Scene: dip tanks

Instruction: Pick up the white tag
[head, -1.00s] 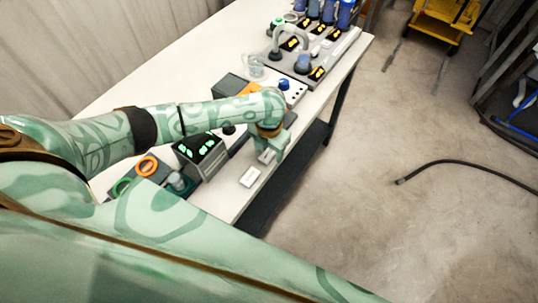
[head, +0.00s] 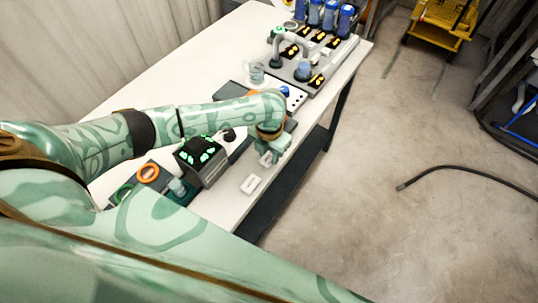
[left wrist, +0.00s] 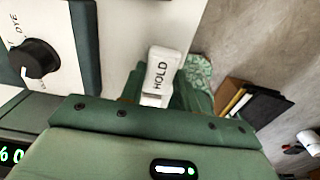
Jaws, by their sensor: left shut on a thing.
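A white tag with the word HOLD (left wrist: 161,72) shows in the left wrist view, between the fingers of my left gripper (left wrist: 158,98). In the head view my left gripper (head: 268,153) is over the table's right edge, shut on this small white tag (head: 266,159). The gripper partly hides the tag, and I cannot tell its exact height over the table. A second white tag (head: 251,184) lies flat on the table just below the gripper in the picture. My right gripper is not in view.
The white table (head: 217,208) carries a dark box with green digits (head: 200,157), an orange ring (head: 148,171), a glass beaker (head: 256,73) and several blue-capped bottles (head: 330,15) at the far end. Open floor lies to the right, with a black hose (head: 465,165).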

